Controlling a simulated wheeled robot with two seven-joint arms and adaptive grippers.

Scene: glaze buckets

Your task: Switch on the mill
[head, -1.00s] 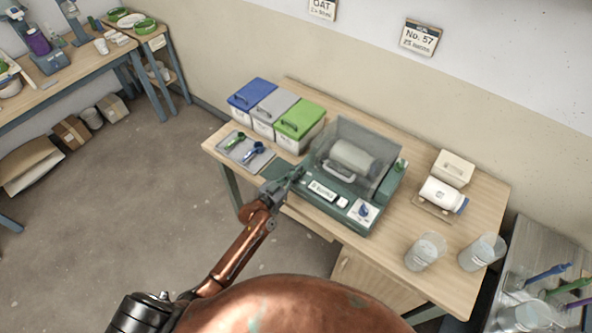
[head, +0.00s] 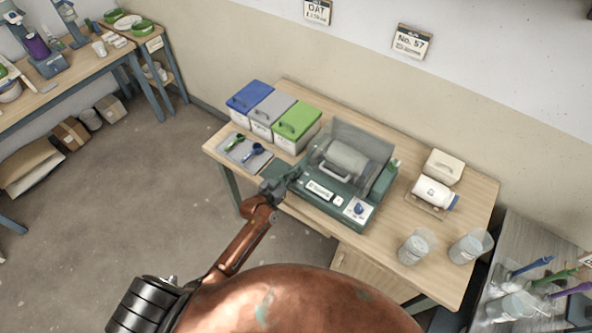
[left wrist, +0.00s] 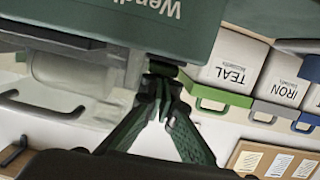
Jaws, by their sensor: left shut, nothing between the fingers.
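The mill (head: 335,205) is a dark green machine on the wooden table, with a clear cover over a pale jar (head: 345,158). Its front carries a white label, a small white part (head: 339,201) and a white panel with a blue knob (head: 359,209). My left gripper (head: 293,174) is shut and empty at the mill's left front corner. In the left wrist view its closed fingers (left wrist: 158,88) lie close under the mill's green body (left wrist: 120,25); I cannot tell whether they touch it. My right gripper is out of view.
Bins with blue, grey and green lids (head: 297,120) and a tray of scoops (head: 245,152) stand left of the mill. A white jar (head: 432,192), a pale box (head: 443,166) and two clear cups (head: 414,247) stand to the right. The table's front edge is below my gripper.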

